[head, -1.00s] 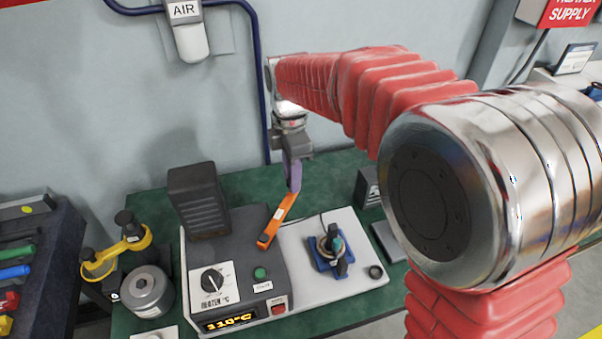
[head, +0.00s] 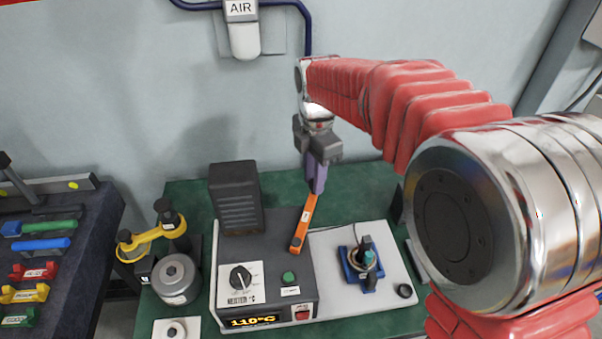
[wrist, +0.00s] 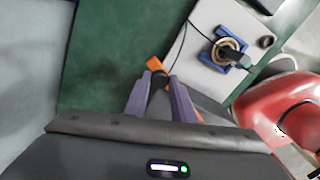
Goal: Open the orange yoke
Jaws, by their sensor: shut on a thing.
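The orange yoke (head: 304,224) is a narrow bar slanting up from the right side of the grey heater box (head: 262,265) in the head view. Its upper end is at the purple fingertips of my gripper (head: 315,188), which is shut on it. In the wrist view, an orange end (wrist: 155,63) shows just past the fingertips (wrist: 160,77), and more orange lies behind them. The fingers hide part of the yoke. The box display reads about 110°C.
A blue fixture (head: 348,270) with a ring and a dark-handled part stands on the white plate (head: 392,257) to the right. A dark ribbed block (head: 236,197) rises behind the box.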

